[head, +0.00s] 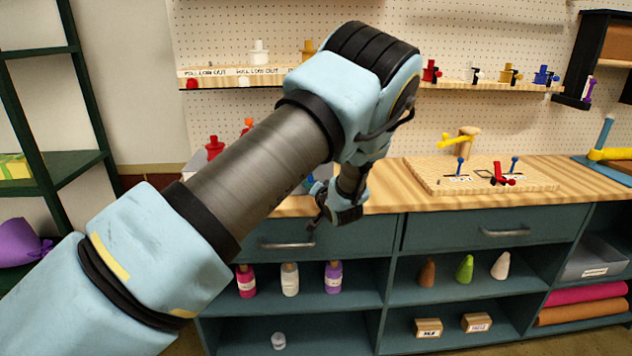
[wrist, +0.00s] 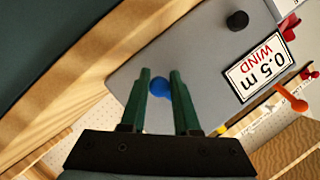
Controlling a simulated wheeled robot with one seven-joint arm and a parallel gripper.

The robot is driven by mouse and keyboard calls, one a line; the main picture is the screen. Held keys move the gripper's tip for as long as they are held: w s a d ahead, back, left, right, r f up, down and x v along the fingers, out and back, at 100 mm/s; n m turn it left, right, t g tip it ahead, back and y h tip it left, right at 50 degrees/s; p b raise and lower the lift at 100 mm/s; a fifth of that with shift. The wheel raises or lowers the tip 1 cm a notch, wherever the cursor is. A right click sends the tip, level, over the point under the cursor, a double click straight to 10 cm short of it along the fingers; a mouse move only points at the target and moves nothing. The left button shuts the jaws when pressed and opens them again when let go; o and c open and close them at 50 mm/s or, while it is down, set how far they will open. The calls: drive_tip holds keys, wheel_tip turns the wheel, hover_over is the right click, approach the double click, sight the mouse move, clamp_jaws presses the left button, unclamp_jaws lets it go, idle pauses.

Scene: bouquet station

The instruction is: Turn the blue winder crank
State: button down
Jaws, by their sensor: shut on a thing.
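The blue winder crank shows in the wrist view as a round blue knob (wrist: 160,88) over a grey plate (wrist: 205,60). My gripper (wrist: 160,76) has its two green fingers on either side of the knob, shut on it. The rest of the crank is hidden behind the fingers and the gripper body. A white label on the plate reads "0.5 m WIND" (wrist: 259,67). In the head view my gripper (head: 319,217) is at the front edge of the bench, and my arm hides most of the winder.
A black knob (wrist: 237,20) stands on the plate. An orange lever (wrist: 288,99) is near its edge. In the head view a pegged board (head: 540,180) with red and blue levers lies to the right on the bench. Shelves with bottles (head: 290,280) are below.

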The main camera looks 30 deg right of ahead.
drive_tip(key=m, duration=0.1)
drive_tip(key=w+a+m+t+y, duration=0.1)
drive_tip(key=shift+r+m, duration=0.3)
drive_tip(key=shift+m, duration=0.1)
drive_tip(key=shift+w+a+r+m+t+b, duration=0.1)
drive_tip(key=shift+a+r+m+t+b, duration=0.2)
drive_tip(key=shift+m, duration=0.4)
drive_tip(key=shift+w+a+f+m+t+b, duration=0.1)
drive_tip(key=shift+a+m+t, duration=0.15)
drive_tip(key=shift+m+t, duration=0.35)
drive_tip(key=shift+r, duration=0.1)
drive_tip(key=c, duration=0.9)
unclamp_jaws()
drive_tip(key=shift+o, duration=1.1)
drive_tip(key=shift+a+f, duration=0.1)
drive_tip(key=shift+f, duration=0.2)
drive_tip(key=shift+s+b, duration=0.3)
drive_tip(key=shift+s, duration=0.25)
drive_tip(key=s+b, duration=0.3)
drive_tip(key=s, duration=0.6)
drive_tip(key=shift+s+a+r, duration=0.3)
drive_tip(key=shift+s+r, duration=0.1)
